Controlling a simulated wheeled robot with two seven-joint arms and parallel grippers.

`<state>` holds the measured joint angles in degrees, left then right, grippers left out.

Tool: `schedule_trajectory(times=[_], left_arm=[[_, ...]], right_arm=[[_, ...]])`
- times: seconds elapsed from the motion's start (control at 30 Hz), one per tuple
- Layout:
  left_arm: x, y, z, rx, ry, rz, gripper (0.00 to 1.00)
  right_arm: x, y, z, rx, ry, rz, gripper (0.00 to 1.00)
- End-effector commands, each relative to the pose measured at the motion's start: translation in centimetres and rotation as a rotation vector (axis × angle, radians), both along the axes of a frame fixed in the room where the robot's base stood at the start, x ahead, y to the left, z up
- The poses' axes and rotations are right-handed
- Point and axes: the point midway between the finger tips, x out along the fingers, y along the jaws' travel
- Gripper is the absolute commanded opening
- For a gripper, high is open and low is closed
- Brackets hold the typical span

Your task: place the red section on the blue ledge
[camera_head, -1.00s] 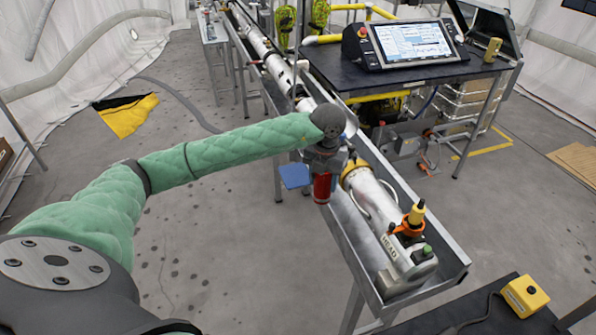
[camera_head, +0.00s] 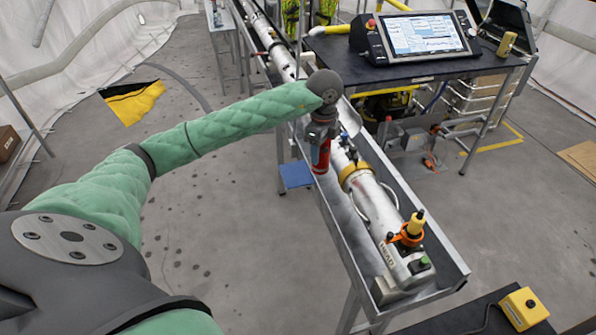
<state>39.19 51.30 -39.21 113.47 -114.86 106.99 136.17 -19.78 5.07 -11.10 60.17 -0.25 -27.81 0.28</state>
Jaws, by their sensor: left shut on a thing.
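My left gripper (camera_head: 322,132) points down and is shut on the red section (camera_head: 320,158), a short red cylinder hanging upright below it. The fingers are dark and small, and partly hidden by the wrist. The blue ledge (camera_head: 296,175) is a small flat blue plate at the left side of the long metal trough. In the picture the red section is just right of the blue ledge and a little higher, apart from it. I cannot tell its exact height above the trough. My right gripper is not in view.
The metal trough (camera_head: 343,236) holds a long silver tube (camera_head: 372,205) with a yellow collar and an orange-and-yellow fitting. A black table (camera_head: 400,69) with a screen console stands behind. A yellow box (camera_head: 524,308) is at the lower right. The floor left of the trough is mostly clear.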

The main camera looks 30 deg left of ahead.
Motion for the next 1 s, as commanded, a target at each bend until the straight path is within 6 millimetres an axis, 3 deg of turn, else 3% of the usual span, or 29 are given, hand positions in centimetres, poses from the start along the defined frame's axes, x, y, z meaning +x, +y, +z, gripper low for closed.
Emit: schedule_trajectory(times=[0.2,0.7,1.0], left_arm=[[0.3,1.0,-0.5,0.000,0.000,0.057,0.12],[3.2,9.1,-5.8,0.000,0.000,0.057,0.12],[4.0,11.2,-7.0,0.000,-0.001,0.055,0.12]], right_arm=[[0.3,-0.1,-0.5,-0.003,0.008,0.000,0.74],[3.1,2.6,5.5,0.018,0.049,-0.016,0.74],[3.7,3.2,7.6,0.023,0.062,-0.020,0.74]])
